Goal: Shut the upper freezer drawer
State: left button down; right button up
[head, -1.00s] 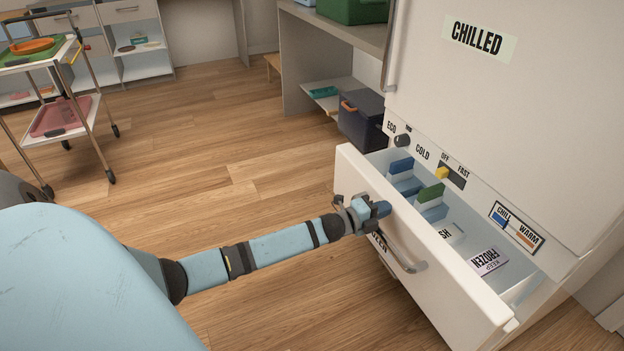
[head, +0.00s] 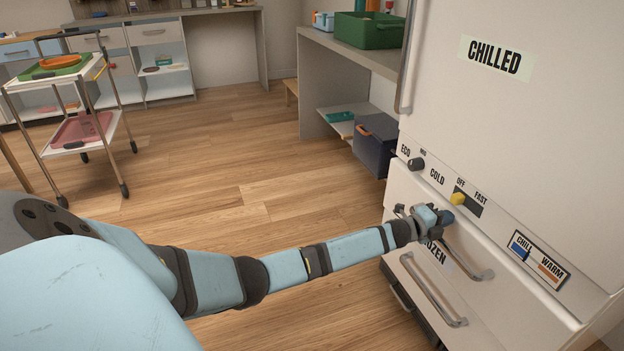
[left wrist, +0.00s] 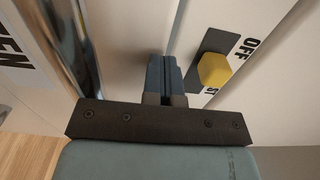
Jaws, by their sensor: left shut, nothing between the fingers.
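The upper freezer drawer (head: 512,288) is a white front with a grey bar handle (head: 464,262) and a partly hidden FROZEN label. Its inside is out of sight, and its front looks flush or almost flush with the fridge body. My left gripper (head: 447,217) is at the drawer's upper left part, above the handle. Its fingers show shut and empty in the left wrist view (left wrist: 164,74), pointing at the white front, beside the yellow knob (left wrist: 213,70). I cannot tell whether the fingertips touch the drawer. My right gripper is not in view.
A lower drawer with its own handle (head: 434,290) sits below. Above are a black knob (head: 417,164), a yellow switch (head: 459,199) and a CHILL/WARM slider (head: 536,260). A dark bin (head: 376,145) stands behind. A trolley (head: 72,110) is at left; the floor between is clear.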

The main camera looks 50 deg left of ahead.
pick_arm(q)
jog(key=shift+w+d+r, duration=0.15)
jog(key=shift+w+r, duration=0.1)
jog(key=shift+w, duration=0.4)
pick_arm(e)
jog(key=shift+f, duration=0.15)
pick_arm(q)
jog(key=shift+w+r, duration=0.1)
jog(key=shift+r, duration=0.1)
jog(key=shift+f, duration=0.1)
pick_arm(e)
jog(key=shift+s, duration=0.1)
